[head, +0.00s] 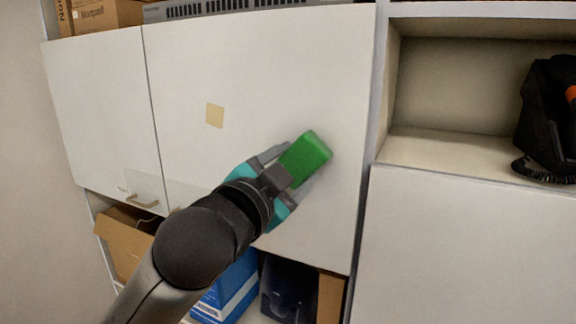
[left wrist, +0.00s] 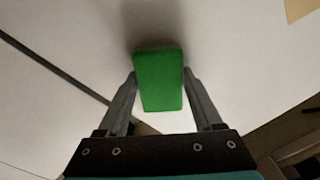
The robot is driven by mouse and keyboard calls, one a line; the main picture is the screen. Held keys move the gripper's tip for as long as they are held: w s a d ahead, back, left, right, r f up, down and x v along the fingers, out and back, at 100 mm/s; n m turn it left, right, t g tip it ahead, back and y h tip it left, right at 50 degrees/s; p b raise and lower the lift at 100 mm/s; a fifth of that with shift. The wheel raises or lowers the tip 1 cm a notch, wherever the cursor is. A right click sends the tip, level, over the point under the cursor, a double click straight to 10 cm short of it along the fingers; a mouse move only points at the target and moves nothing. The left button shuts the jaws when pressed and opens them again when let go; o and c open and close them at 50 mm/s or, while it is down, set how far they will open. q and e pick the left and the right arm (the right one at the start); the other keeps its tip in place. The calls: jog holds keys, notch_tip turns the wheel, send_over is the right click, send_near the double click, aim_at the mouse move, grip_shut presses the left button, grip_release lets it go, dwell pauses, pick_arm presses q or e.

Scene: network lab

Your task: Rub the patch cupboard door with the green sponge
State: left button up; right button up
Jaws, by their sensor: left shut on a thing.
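The green sponge (head: 307,156) is held between the fingers of my left gripper (head: 287,172), which is shut on it. It also shows in the left wrist view (left wrist: 159,82), between the two fingers. The white cupboard door (head: 270,75) lies behind the sponge, which is at the door's right part. The sponge's far end is at or very near the door surface; I cannot tell for sure whether it touches. A small yellowish square (head: 215,115) is on the door, up and left of the sponge. My right gripper is not in view.
Another white door (head: 95,105) is at the left. An open shelf at the right holds a black telephone (head: 550,115). Cardboard boxes (head: 125,240) and a blue box (head: 232,290) stand below the doors. A grey vented device (head: 215,8) lies on top.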

aim_at(244, 150)
pick_arm(q)
jog(key=shift+w+a, duration=0.65)
jog(key=shift+a, duration=1.15)
jog(key=shift+w+a, duration=0.65)
jog(key=shift+a, duration=1.1)
jog(key=shift+w+a, duration=0.65)
jog(key=shift+a, duration=1.15)
jog(key=v, duration=0.6)
jog(key=shift+b, duration=0.35)
jog(key=shift+b+v, duration=0.3)
jog(key=shift+v, duration=1.2)
